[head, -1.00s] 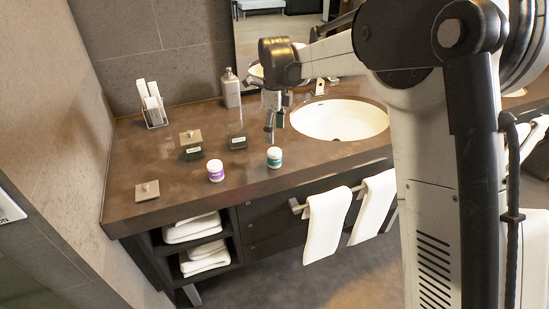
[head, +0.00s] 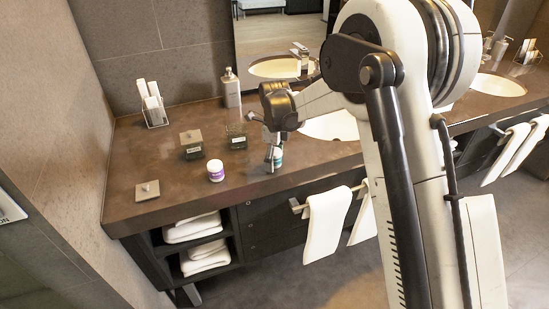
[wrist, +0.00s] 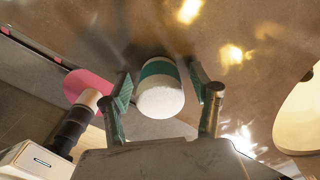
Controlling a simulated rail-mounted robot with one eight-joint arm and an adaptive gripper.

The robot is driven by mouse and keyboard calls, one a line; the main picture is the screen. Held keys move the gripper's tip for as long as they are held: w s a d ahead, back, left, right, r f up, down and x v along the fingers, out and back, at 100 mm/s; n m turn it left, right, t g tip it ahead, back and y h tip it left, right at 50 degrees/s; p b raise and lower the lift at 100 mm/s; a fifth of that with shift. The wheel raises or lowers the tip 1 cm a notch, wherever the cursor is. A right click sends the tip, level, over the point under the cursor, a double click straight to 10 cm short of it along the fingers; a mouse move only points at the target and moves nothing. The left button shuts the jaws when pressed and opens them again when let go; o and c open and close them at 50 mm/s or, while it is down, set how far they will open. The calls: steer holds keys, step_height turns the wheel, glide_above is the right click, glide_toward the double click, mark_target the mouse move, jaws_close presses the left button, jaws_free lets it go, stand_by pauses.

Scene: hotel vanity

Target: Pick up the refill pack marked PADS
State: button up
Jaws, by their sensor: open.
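Two small white-lidded jars stand on the brown vanity counter (head: 125,170): one with a purple label (head: 216,171), one with a teal band (head: 279,159). I cannot read the lettering on either, so I cannot tell which is marked PADS. My gripper (head: 273,160) is open and low over the counter at the teal-banded jar, partly hiding it in the head view. In the wrist view the teal-banded jar (wrist: 160,98) sits between the two spread fingers, with visible gaps on both sides. The purple-labelled jar is to the left of my gripper in the head view.
A flat square lid (head: 147,190) lies at the left. A soap bottle (head: 231,88) and a holder with white items (head: 153,105) stand near the wall. The sink (head: 330,125) is to the right.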

steer(key=c, duration=1.1)
